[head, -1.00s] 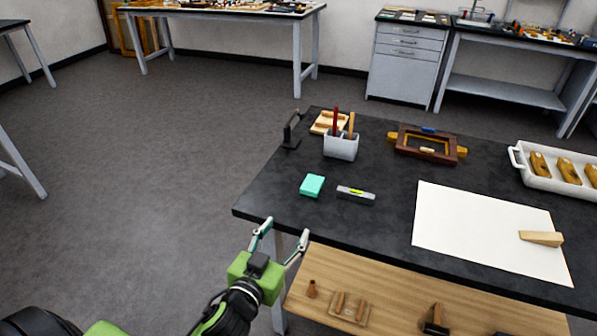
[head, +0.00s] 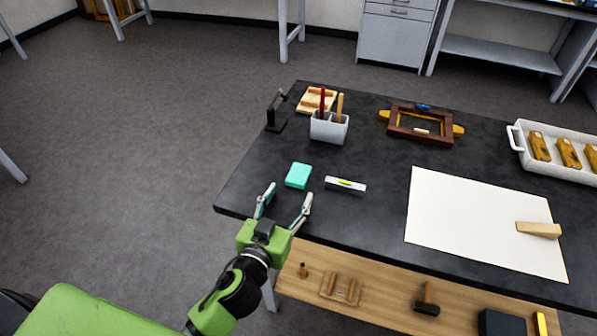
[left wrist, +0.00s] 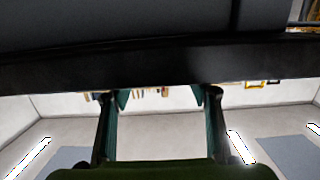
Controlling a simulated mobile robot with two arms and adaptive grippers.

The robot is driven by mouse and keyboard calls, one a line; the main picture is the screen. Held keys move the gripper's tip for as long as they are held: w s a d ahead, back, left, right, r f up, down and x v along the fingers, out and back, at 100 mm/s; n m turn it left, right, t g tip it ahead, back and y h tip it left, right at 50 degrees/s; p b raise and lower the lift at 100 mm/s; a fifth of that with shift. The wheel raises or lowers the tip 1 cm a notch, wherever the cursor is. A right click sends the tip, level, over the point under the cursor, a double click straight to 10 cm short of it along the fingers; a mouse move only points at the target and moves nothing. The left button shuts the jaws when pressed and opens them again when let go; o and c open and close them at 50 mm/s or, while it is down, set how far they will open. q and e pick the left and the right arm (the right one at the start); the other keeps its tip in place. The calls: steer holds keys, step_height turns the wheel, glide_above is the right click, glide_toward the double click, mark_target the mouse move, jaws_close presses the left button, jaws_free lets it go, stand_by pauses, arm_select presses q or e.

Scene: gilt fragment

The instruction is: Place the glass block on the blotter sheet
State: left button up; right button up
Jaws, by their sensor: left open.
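The glass block (head: 298,175) is a small teal block lying on the black table near its left front corner. The blotter sheet (head: 470,225) is a large white sheet lying flat on the right part of the table. My left gripper (head: 287,199) is open and empty at the table's front edge, its fingers pointing toward the block, just in front of it. The left wrist view shows the two spread fingers (left wrist: 165,98) with nothing between them; the block cannot be made out there. My right gripper is not in view.
A small level (head: 345,184) lies right of the block. A wooden wedge (head: 538,230) rests on the sheet's right side. Behind stand a pen cup (head: 329,127), a wooden frame (head: 421,124) and a white tray (head: 519,149). A wooden shelf (head: 390,297) lies below the tabletop.

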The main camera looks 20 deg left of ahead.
mark_target(295, 181)
arm_select(q)
steer(key=shift+w, duration=0.85)
steer(key=w+p, duration=0.1)
steer(key=w, duration=0.3)
steer(key=shift+w+a+f+p, duration=0.15)
steer(key=shift+f+p, duration=0.05)
steer(key=shift+p, duration=0.15)
steer(key=shift+w+f, duration=0.15)
steer(key=shift+w, duration=0.2)
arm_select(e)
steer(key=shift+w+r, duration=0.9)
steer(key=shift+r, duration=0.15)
arm_select(q)
steer(key=c, duration=1.4)
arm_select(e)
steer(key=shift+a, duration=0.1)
